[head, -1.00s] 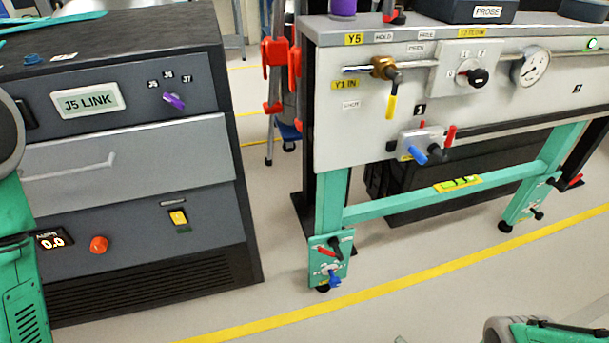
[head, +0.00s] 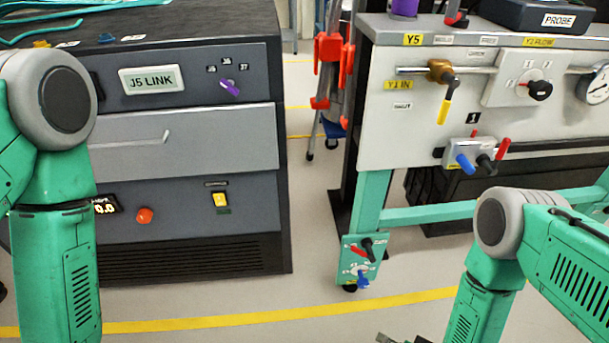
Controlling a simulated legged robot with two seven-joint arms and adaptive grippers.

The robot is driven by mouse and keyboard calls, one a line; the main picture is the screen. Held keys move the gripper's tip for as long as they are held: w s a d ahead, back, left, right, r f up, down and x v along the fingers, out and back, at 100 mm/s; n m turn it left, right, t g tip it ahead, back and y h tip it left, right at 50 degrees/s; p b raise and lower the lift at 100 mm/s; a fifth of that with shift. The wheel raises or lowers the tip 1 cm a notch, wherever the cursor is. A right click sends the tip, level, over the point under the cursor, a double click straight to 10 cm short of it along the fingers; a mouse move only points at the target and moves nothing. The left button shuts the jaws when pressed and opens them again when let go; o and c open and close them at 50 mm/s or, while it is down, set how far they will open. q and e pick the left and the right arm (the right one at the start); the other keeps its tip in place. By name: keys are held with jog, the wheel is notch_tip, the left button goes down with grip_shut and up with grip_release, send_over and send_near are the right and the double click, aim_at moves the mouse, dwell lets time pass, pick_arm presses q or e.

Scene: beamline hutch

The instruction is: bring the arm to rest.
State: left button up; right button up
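My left arm (head: 55,230) comes in at the left, its green links meeting at a grey round elbow joint, with the lower link hanging straight down in front of the dark cabinet. Its gripper is below the picture. My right arm (head: 565,250) comes in at the lower right, bent at a grey elbow joint, with its lower link slanting down and left. A small dark grey piece at the bottom edge, left of that link, may be the tip of my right gripper (head: 395,339). Too little of it shows to tell its opening or whether it holds anything.
The dark cabinet (head: 190,210) marked J5 LINK stands at left, with a purple knob (head: 230,87). The green-legged bench (head: 400,130) at right carries a valve panel with a yellow-tipped lever (head: 445,105). Open floor (head: 320,285) with a yellow line lies in front.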

jog(key=s+d+r+n+g+h, duration=0.35)
jog(key=s+r+n+g, duration=0.3)
jog(key=s+r, duration=0.85)
notch_tip(320, 180, up, 20)
jog(key=d+p, duration=0.1)
jog(key=p, duration=1.7)
jog(key=shift+f+m, duration=0.15)
jog(key=shift+m, duration=0.2)
jog(key=shift+f+g, duration=0.1)
jog(key=shift+g, duration=0.15)
